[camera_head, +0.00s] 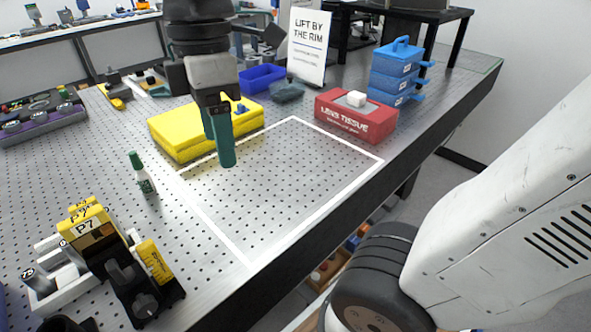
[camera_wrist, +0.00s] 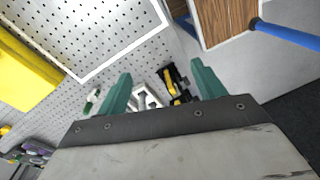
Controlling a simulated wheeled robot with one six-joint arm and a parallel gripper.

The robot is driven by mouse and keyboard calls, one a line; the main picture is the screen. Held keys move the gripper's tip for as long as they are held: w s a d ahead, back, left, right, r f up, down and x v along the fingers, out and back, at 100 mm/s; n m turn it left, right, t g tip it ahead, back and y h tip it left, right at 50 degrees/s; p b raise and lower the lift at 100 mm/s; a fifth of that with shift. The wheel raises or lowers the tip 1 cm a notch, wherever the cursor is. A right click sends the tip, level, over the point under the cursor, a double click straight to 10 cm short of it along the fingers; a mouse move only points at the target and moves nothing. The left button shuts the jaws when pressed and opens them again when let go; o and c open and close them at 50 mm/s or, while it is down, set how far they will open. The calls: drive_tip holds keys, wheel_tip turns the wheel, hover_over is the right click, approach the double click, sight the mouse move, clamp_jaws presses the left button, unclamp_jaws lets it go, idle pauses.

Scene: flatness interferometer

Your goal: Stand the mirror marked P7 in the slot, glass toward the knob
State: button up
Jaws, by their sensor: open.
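A yellow-rimmed piece marked P7 (camera_head: 88,226) stands upright at the lower left of the head view. A black fixture with a knob (camera_head: 122,272) and a yellow label is right in front of it, and a white fixture (camera_head: 55,280) is beside it on the left. The slot itself is not clearly visible, and I cannot tell which way the glass faces. My gripper (camera_head: 222,140) is open and empty, above the table and well up and right of the P7 piece. In the wrist view a black and yellow item (camera_wrist: 177,85) shows between the teal fingers (camera_wrist: 160,78).
A yellow case (camera_head: 190,135) lies behind my gripper. A red lens tissue box (camera_head: 355,120) and blue stacked trays (camera_head: 392,72) stand at the back right. The white-outlined area (camera_head: 290,190) is clear.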

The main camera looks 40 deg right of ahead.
drive_tip(key=s+d+f+m+t, duration=0.2)
drive_tip(key=s+d+f+m, duration=0.5)
drive_tip(key=m, duration=0.8)
drive_tip(key=shift+d+f+h, duration=0.25)
drive_tip(key=shift+d+h, duration=0.15)
drive_tip(key=shift+d, duration=0.4)
idle(0.6)
